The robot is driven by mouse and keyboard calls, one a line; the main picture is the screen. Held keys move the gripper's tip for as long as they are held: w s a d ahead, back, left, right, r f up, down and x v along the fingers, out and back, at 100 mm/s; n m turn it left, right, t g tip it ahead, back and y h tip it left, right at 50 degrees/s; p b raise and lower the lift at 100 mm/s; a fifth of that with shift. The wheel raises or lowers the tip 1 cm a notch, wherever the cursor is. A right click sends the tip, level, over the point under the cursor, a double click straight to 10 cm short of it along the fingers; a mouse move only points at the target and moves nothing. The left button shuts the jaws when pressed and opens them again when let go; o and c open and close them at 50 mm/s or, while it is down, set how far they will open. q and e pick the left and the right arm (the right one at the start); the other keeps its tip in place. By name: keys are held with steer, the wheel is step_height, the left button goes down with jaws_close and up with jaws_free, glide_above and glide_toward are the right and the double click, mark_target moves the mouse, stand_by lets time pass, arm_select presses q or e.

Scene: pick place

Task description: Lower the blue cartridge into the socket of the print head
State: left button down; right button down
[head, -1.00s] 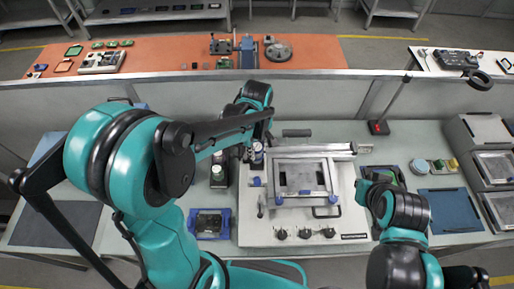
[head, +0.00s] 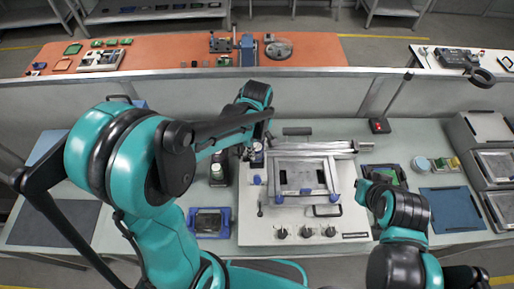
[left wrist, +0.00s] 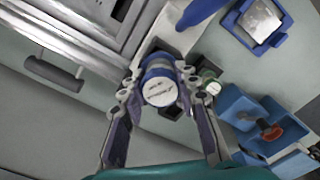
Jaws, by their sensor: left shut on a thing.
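The blue cartridge (left wrist: 159,84), a round blue body with a white printed top, is between the fingers of my left gripper (left wrist: 160,74), which is shut on it. In the left wrist view, dark block-like parts (left wrist: 178,104) show below and behind the cartridge; I cannot tell whether it touches them. In the head view my left gripper (head: 250,151) is at the left rear edge of the white printing machine (head: 352,222). The print head's socket is not clearly visible behind the cartridge and gripper. My right gripper is mostly hidden by its own arm, right of the machine.
A metal frame (head: 302,155) stands on the machine, close to my left gripper. A white-capped bottle (head: 217,171) stands to its left, with a blue tray (head: 227,224) nearer the front. A blue mat (head: 450,208) lies at the right. The front left table is partly clear.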

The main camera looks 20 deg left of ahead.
stand_by(0.3)
arm_select(q)
steer(key=c, duration=1)
jaws_free()
steer(key=shift+c, duration=0.2)
steer(key=c, duration=0.4)
steer(key=shift+o, duration=0.2)
steer(key=shift+r+p, duration=2.6)
steer(key=shift+r, duration=0.9)
